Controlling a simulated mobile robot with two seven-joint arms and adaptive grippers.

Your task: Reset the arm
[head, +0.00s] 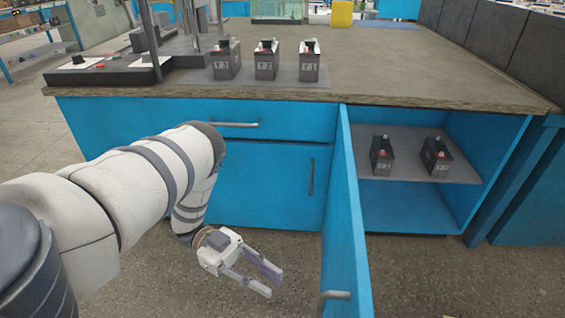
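My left arm reaches in from the left, and its gripper (273,283) hangs low in front of the blue cabinet, left of the open door. Its two fingers are spread apart with nothing between them. My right gripper is not in the head view. Three dark batteries stand upright in a row on the bench top: a left one (226,62), a middle one (265,62) and a right one (309,64). Two more batteries, a left one (382,157) and a right one (435,158), stand on the shelf (408,174) inside the open cabinet.
The cabinet door (346,220) stands open toward me, right of my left gripper. A closed drawer (290,121) and a closed door (265,185) are behind my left arm. Equipment on a dark base (112,76) stands at the bench's left. The bench's right side is clear.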

